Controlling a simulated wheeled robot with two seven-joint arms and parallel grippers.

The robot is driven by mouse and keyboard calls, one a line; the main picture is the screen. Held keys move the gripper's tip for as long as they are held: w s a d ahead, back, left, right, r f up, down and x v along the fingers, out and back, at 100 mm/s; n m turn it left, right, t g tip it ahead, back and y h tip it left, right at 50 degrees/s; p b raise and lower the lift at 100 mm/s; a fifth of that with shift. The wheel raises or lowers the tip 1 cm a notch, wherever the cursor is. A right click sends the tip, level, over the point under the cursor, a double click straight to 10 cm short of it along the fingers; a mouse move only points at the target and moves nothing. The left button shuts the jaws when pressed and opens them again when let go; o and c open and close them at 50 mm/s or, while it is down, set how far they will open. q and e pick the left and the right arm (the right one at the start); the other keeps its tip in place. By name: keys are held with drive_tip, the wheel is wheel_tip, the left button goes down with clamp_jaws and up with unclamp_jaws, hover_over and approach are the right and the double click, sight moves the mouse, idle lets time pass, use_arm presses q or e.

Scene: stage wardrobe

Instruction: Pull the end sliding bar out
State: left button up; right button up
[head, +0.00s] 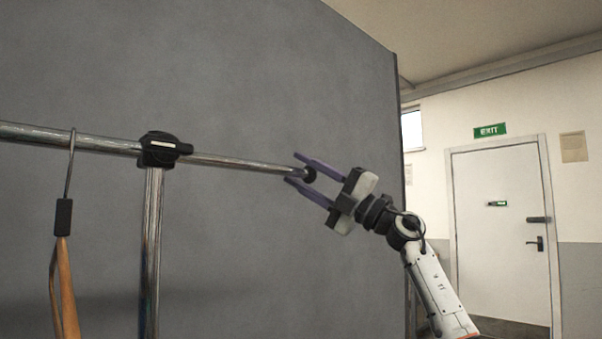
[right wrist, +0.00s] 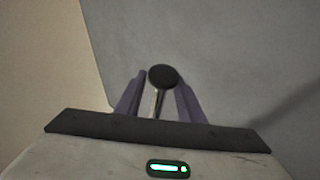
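The end sliding bar (head: 240,163) is a thin chrome rod that sticks out to the right from a black clamp (head: 160,149) on the rack. It ends in a black round cap (head: 309,174), which also shows in the right wrist view (right wrist: 162,76). My right gripper (head: 300,171) has its two purple fingers apart, one on each side of the capped end. In the right wrist view the cap and rod lie between the fingers (right wrist: 158,98), with small gaps showing. My left gripper is not in view.
A chrome upright (head: 151,250) stands under the clamp. A thicker rail (head: 100,143) runs left and carries a wooden hanger (head: 66,285). A grey panel (head: 250,70) stands behind the rack. A white door (head: 500,235) is at the far right.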

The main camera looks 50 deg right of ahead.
drive_tip(key=shift+s+d+f, duration=0.15)
drive_tip(key=shift+d, duration=0.15)
drive_tip(key=b+v, duration=0.5)
drive_tip(key=v, duration=0.4)
drive_tip(key=shift+s, duration=0.45)
drive_tip(key=shift+a+f, duration=0.1)
